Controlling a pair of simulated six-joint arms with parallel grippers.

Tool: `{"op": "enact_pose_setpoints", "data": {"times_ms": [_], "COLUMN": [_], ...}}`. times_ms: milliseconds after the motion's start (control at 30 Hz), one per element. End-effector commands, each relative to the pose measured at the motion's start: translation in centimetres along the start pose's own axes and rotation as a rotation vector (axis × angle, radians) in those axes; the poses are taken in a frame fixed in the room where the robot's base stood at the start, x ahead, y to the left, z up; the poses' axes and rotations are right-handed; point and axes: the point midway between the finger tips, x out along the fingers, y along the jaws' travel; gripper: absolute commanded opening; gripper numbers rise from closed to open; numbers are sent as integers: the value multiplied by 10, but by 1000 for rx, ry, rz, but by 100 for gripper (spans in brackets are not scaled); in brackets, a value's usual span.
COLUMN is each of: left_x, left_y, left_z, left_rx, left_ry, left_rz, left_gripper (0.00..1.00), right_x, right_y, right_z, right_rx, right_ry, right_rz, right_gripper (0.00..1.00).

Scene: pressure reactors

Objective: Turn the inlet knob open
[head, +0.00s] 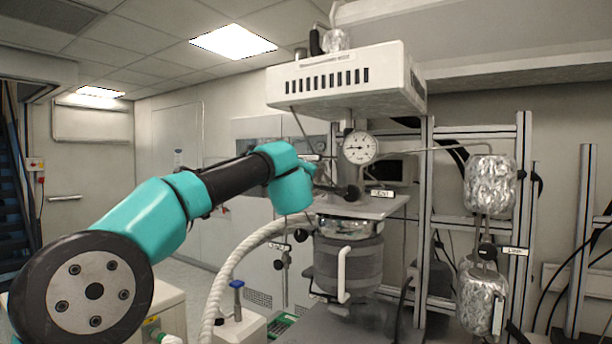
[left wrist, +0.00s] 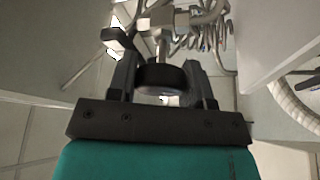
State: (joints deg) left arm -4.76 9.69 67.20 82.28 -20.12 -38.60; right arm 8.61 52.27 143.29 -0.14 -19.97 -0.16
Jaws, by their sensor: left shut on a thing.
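My left gripper (left wrist: 161,78) is shut on a round black knob (left wrist: 163,77) in the left wrist view, with one finger on each side of it. The knob sits on a metal stem below silver valve fittings (left wrist: 163,20). No readable label shows beside it in that view, so I cannot confirm which knob it is. In the head view my left arm reaches in from the left to the reactor's upper left side. Its wrist hides the gripper and the held knob there. My right gripper is not in view.
The reactor vessel (head: 348,268) stands below a metal plate with a round pressure gauge (head: 360,147). A white box with slots (head: 340,82) hangs above. A white ribbed hose (head: 225,278) curves up on the left. Foil-wrapped cylinders (head: 490,186) are on the right frame.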

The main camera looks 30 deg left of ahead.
Motion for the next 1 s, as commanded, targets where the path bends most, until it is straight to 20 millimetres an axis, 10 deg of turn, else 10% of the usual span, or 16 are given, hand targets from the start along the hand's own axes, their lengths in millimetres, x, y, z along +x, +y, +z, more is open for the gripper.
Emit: {"op": "enact_pose_setpoints", "data": {"times_ms": [967,1000], "left_x": [0,0], "left_y": [0,0], "left_z": [0,0], "left_rx": [-247,-247], "left_ry": [1,1], "left_rz": [-101,-101], "left_gripper": [23,49], "right_x": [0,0], "right_y": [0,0], "right_z": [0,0], "right_rx": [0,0], "right_ry": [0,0], "right_rz": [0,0], "right_gripper": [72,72]}}
